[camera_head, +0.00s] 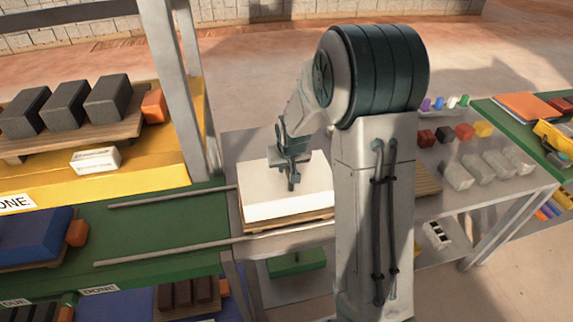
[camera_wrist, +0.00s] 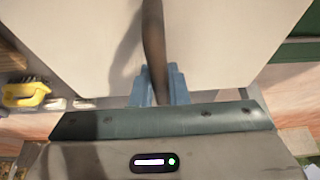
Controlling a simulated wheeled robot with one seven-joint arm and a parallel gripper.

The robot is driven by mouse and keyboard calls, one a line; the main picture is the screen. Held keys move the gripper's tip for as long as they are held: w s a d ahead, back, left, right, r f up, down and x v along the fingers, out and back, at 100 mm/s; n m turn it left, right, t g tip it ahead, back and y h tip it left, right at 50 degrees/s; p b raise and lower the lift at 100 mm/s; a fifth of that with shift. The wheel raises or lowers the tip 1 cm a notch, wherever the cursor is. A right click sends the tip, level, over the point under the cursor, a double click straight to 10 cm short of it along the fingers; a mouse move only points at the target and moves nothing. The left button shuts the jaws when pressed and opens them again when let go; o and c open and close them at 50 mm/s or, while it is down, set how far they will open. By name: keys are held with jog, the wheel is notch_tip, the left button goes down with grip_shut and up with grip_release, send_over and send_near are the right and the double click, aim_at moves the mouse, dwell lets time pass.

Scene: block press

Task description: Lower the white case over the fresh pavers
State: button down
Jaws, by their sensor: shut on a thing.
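The white case (camera_head: 262,200) is at the middle of the head view, over a wooden board (camera_head: 285,226) on the bench. Its pale top (camera_wrist: 80,35) fills most of the wrist view. My gripper (camera_head: 291,185) points down at the middle of the case top. In the wrist view its blue fingers (camera_wrist: 159,86) are shut on a dark upright bar (camera_wrist: 153,40), which looks like the case's handle. The case looks level and sits at or just above the board; I cannot tell if they touch. No pavers show beneath it; anything under it is hidden.
Two rails (camera_head: 170,197) run left from the case across a green bench (camera_head: 165,225). A yellow shelf (camera_head: 150,180) at left bears dark blocks (camera_head: 68,104) on a pallet. A grey post (camera_head: 170,80) stands nearby. Colored and grey blocks (camera_head: 482,170) lie at right.

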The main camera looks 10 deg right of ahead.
jog(key=shift+f, duration=0.4)
jog(key=shift+f+b, duration=0.35)
jog(key=shift+b, duration=0.2)
dwell(0.3)
jog(key=c, duration=1.3)
grip_release()
jog(key=shift+c, duration=0.2)
jog(key=b+v, duration=0.1)
jog(key=v, duration=1.3)
